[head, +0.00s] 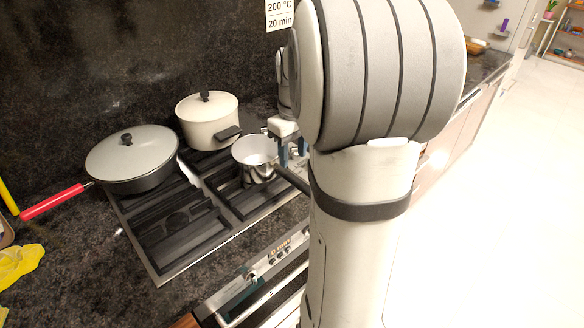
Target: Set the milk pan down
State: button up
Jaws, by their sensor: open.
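The milk pan (257,152) is a small metal pan with a pale inside and a dark handle (292,180) pointing to the lower right. It stands upright on the right part of the black hob grate. My gripper (291,158) is at the right side of the pan, close to the handle's base, with its dark fingers pointing down. It is open; whether a finger touches the pan cannot be told. My arm hides part of the handle and the area to its right.
A large lidded frying pan (112,172) with a red handle stands at the hob's left. A cream lidded pot (205,128) stands behind the milk pan. The front of the hob grate (180,222) is clear. A yellow cloth (18,264) lies at far left.

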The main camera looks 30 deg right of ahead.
notch_tip(320, 180, up, 5)
jog(key=s+a+f+m+t, duration=0.1)
jog(key=s+a+f, duration=0.1)
jog(key=s+a, duration=0.5)
jog(key=s+a+f+m+t, duration=0.1)
jog(key=s+a+f, duration=0.2)
jog(key=s+a, duration=0.4)
jog(key=a, duration=0.3)
jog(key=shift+s+t, duration=0.2)
jog(key=shift+t, duration=0.1)
jog(key=shift+f, duration=0.1)
